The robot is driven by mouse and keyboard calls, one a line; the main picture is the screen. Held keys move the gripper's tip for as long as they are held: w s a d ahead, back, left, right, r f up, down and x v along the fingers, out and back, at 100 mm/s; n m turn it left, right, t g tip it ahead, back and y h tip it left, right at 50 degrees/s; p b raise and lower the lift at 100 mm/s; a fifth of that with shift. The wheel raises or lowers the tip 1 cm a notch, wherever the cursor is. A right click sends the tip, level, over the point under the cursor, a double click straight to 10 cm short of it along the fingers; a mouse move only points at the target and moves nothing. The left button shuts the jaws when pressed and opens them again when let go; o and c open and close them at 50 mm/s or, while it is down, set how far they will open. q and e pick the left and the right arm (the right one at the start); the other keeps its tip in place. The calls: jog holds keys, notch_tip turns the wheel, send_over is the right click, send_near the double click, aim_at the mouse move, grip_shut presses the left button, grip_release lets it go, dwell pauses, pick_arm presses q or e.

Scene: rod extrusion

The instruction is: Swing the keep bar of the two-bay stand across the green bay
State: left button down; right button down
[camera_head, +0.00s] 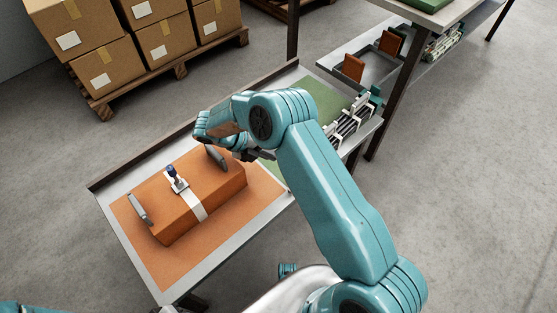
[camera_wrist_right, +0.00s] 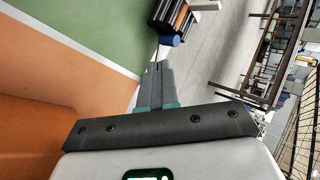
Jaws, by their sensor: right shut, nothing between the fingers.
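The two-bay stand is a low table with a raised dark rim (camera_head: 130,168). Its orange bay (camera_head: 160,268) is at the near left and its green bay (camera_head: 318,98) at the far right. I cannot clearly make out which part is the keep bar. My right gripper (camera_wrist_right: 157,68) is shut and empty near the line between the bays; my own arm mostly hides it in the head view. My left gripper is out of view.
A rack with white clips and dark rods (camera_head: 345,125) stands at the green bay's right end. A shelf with orange panels (camera_head: 353,68) is beyond. Boxes on a pallet (camera_head: 105,62) stand at the back left. The floor to the right is clear.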

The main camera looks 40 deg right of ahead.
jog(key=b+x, duration=0.1)
jog(key=x, duration=0.7)
jog(key=shift+s+d+f+b, duration=0.1)
jog(key=shift+d+b, duration=0.05)
jog(key=shift+b, duration=0.2)
jog(key=shift+s+d+p, duration=0.2)
jog(key=shift+p, duration=0.35)
jog(key=shift+s+d+m+g, duration=0.15)
jog(key=shift+d+m+g, duration=0.15)
jog(key=shift+m, duration=0.1)
jog(key=shift+s+d+m+g+y, duration=0.1)
jog(key=shift+s+m+g+y, duration=0.05)
jog(key=shift+m+g+y, duration=0.35)
